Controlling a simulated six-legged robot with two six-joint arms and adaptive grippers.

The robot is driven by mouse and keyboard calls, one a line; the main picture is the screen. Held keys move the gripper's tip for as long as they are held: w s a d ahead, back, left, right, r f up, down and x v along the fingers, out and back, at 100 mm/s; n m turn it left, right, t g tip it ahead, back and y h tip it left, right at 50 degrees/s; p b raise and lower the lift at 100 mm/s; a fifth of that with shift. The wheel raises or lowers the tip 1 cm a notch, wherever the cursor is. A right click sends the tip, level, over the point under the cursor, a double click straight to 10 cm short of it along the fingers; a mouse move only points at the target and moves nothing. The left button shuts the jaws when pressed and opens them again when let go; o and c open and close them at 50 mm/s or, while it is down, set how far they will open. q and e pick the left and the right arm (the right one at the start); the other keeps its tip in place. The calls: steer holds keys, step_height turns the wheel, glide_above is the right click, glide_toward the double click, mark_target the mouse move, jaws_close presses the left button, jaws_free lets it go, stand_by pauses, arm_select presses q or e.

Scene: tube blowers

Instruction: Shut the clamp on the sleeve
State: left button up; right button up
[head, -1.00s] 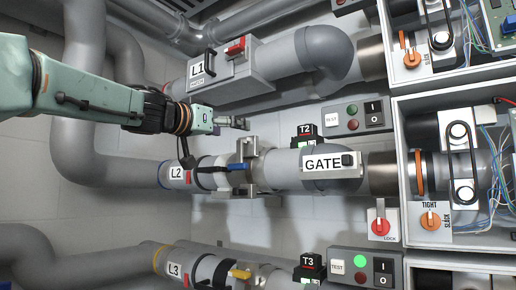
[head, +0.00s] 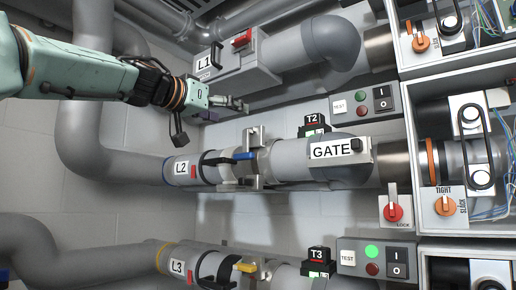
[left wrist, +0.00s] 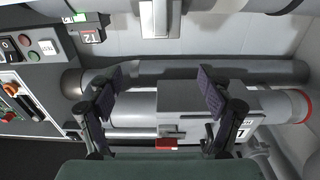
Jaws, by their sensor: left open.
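The middle tube, marked L2, carries a grey sleeve section with a metal clamp bracket (head: 252,160) and a blue-tipped lever (head: 243,156) in the head view. The lever points left along the tube beside a black curved band (head: 209,167). I cannot tell how far the clamp is closed. My left gripper (head: 238,104) is above the clamp and apart from it. In the left wrist view the left gripper (left wrist: 158,88) is open and empty, its two fingers spread before the L1 tube. The metal bracket (left wrist: 160,18) shows at that view's top edge. My right gripper is out of view.
The L1 housing (head: 228,62) with a red handle is above the gripper; the L3 tube (head: 200,265) with a yellow lever is below. A GATE box (head: 340,150), black T2 block (head: 314,125) and red lock switch (head: 394,210) stand to the right. Wall between tubes is bare.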

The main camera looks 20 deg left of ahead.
arm_select(q)
steer(key=f+b+v, duration=0.1)
steer(key=b+v, duration=0.4)
steer(key=b, duration=0.2)
steer(key=s+d+f+m+g+h, duration=0.2)
steer(key=d+f+m+g+h, duration=0.1)
steer(key=d+m+h, duration=0.3)
steer(key=s+d+f+m+g+h+p, duration=0.1)
steer(key=d+f+m+g+h, duration=0.3)
steer(key=m, duration=0.6)
steer(key=shift+s+d+m+g+h, duration=0.4)
steer(key=shift+d+g+h, duration=0.3)
steer(key=shift+d+h, duration=0.6)
